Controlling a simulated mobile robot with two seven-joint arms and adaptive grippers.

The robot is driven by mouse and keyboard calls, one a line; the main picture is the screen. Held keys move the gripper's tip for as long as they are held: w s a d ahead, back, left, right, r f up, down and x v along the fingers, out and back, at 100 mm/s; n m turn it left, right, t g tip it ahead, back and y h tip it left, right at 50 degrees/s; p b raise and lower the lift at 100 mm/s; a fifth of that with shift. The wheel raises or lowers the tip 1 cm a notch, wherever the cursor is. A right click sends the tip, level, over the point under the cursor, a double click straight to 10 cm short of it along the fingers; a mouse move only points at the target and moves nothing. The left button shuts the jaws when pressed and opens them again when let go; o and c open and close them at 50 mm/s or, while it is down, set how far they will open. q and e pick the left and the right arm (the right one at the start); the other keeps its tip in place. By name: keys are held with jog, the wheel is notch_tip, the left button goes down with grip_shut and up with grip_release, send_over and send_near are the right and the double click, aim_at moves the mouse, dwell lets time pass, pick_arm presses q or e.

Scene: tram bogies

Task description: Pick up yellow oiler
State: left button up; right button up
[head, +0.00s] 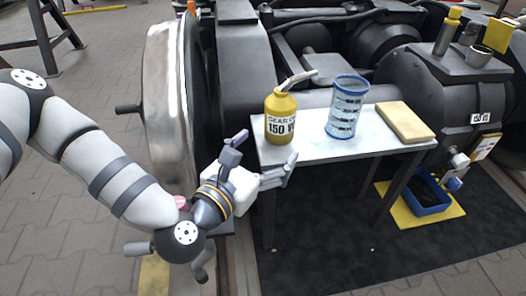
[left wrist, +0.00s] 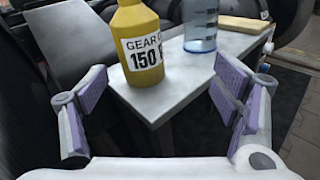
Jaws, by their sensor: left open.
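The yellow oiler (head: 280,117) stands upright near the left end of a small light-topped table, with a white label reading "GEAR" and "150" and a grey spout tilted up to the right. In the left wrist view the oiler (left wrist: 138,45) is ahead, between the directions of the two fingers; its top is cut off. My left gripper (head: 262,160) is open and empty, just in front of and below the table's left front corner, apart from the oiler. Its spread fingers also show in the left wrist view (left wrist: 155,112). My right gripper is not in view.
On the table (head: 305,150), a clear blue-rimmed measuring jug (head: 346,108) stands right of the oiler, and a tan block (head: 405,122) lies farther right. A large metal wheel (head: 168,105) is at left.

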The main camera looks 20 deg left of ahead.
aim_at(282, 103)
pick_arm(q)
jog(key=w+b, duration=0.1)
jog(key=w, duration=0.3)
jog(key=w+a+r+n+b, duration=0.1)
jog(key=w, duration=0.4)
jog(key=w+a+r+n+t+y+b, duration=0.1)
jog(key=w, duration=0.3)
jog(key=shift+w+b, duration=0.2)
jog(key=shift+b, duration=0.2)
jog(key=c, duration=1.6)
notch_tip(282, 103, up, 10)
jog(key=p, duration=0.4)
jog(key=shift+c, duration=0.2)
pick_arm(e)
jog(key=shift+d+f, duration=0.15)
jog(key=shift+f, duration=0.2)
